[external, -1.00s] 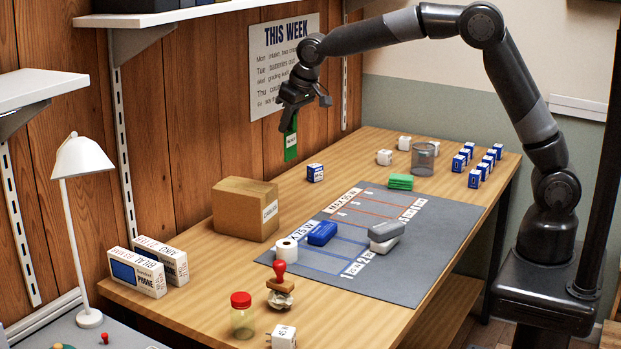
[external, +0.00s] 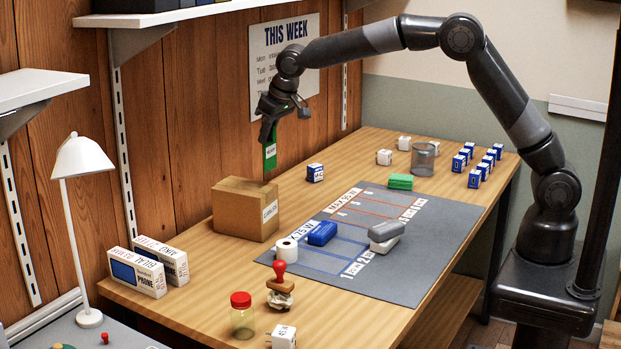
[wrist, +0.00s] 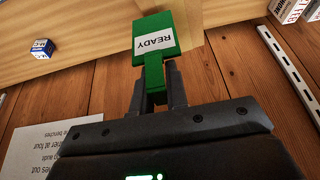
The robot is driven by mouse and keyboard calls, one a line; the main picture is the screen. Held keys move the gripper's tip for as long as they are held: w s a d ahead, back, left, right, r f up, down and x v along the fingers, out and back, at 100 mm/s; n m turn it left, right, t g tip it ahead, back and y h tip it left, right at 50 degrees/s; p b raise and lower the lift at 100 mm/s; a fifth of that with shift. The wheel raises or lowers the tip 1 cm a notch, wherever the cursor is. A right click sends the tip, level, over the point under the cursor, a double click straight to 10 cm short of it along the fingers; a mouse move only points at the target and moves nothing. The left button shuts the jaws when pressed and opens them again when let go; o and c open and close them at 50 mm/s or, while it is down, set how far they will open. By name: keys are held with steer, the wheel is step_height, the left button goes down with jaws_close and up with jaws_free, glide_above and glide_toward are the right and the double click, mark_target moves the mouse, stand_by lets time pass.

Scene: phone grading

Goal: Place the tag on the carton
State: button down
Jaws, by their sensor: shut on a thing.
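The tag is a green card with a white READY label; it hangs from my gripper in the external view (external: 270,157) and shows large in the wrist view (wrist: 155,32). My gripper (external: 267,138) is shut on the narrow end of the tag; its two fingers (wrist: 158,90) show on either side of that end in the wrist view. The carton (external: 240,212) is a closed brown box with a white label, standing on the bench near the wall. The tag is above the carton's back right part in the external view; a small gap seems to separate them.
A small blue and white box (external: 315,172) stands to the right of the carton. A grey mat (external: 420,255) with blue and grey blocks lies in front. A white roll (external: 286,249), a red-handled stamp (external: 280,285) and a red-lidded jar (external: 242,318) stand nearer the front edge.

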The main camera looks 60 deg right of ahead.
mark_target(270, 140)
steer(key=shift+a+f, duration=0.2)
steer(key=shift+f, duration=1.95)
steer(key=shift+f, duration=0.1)
steer(key=c, duration=1.4)
jaws_free()
